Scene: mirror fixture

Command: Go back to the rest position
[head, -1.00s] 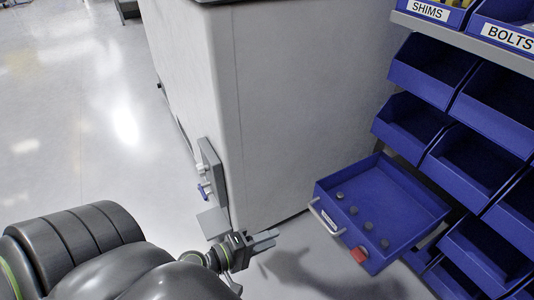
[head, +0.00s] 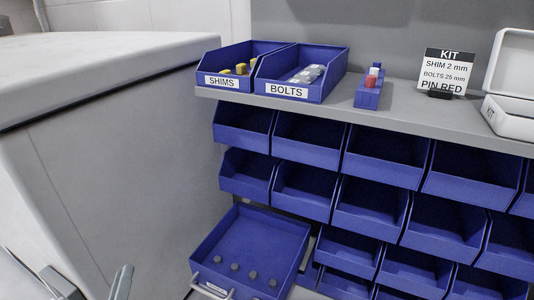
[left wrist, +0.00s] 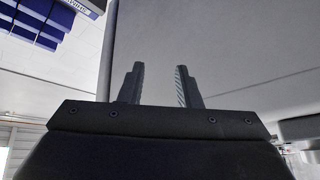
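My left gripper (head: 70,282) shows only in part at the bottom left corner of the head view. In the left wrist view its two fingers (left wrist: 160,72) stand apart with nothing between them, so it is open and empty. It is in front of the pale grey cabinet side (head: 110,170), clear of the shelf. My right gripper is in neither view.
A blue drawer (head: 285,238) with several dark pegs is pulled out low. Above are blue bins (head: 385,160) and a grey shelf (head: 400,118) with shims (head: 225,68), bolts (head: 300,72), a blue block (head: 369,95), kit card (head: 447,70) and white case (head: 510,115).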

